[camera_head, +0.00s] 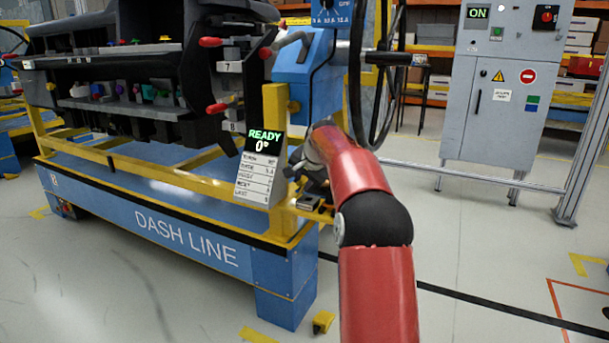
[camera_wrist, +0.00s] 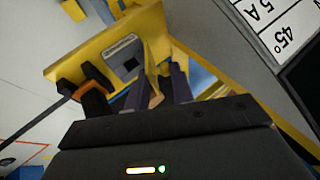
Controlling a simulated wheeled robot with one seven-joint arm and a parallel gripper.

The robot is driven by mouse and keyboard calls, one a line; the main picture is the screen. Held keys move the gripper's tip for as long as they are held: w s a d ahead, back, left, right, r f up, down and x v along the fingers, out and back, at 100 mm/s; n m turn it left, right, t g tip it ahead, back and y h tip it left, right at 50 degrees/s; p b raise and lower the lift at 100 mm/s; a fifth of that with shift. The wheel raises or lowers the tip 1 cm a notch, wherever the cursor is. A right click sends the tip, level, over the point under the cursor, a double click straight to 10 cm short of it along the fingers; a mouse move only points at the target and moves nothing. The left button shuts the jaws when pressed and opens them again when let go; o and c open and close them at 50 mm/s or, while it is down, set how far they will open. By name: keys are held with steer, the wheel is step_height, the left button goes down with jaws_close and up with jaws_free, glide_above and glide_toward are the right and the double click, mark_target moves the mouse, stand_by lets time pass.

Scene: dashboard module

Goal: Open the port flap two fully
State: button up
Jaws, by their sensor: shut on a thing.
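My gripper (camera_wrist: 154,92) is at the bottom middle of the wrist view, its dark fingers shut on a thin yellowish piece (camera_wrist: 153,72). I cannot tell whether this piece is port flap two, and its lower end is hidden by the fingers. A yellow bracket (camera_wrist: 80,62) with a grey rectangular fitting (camera_wrist: 122,54) lies just beyond the fingers. In the head view my gripper (camera_head: 299,170) is beside the right end of the dash line, mostly hidden by my red arm. No flap marked two can be made out in either view.
An orange-and-black part (camera_wrist: 97,90) with a black rod is left of my fingers. The display stand (camera_head: 261,170) reading READY 0° is close beside my gripper. The dashboard module (camera_head: 120,75) with red handles is behind left.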

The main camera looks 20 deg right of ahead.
steer(key=w+r+g+p, duration=0.1)
steer(key=p, duration=0.3)
steer(key=shift+a+r+h, duration=0.1)
steer(key=shift+a+h, duration=0.2)
steer(key=shift+a, duration=0.1)
steer(key=p, duration=0.3)
steer(key=shift+w+a+f+g+h, duration=0.1)
steer(key=shift+w+f+g+h, duration=0.05)
steer(key=shift+f+g+h, duration=0.2)
steer(key=o, duration=0.9)
steer(key=v, duration=0.7)
steer(key=shift+r+n, duration=0.3)
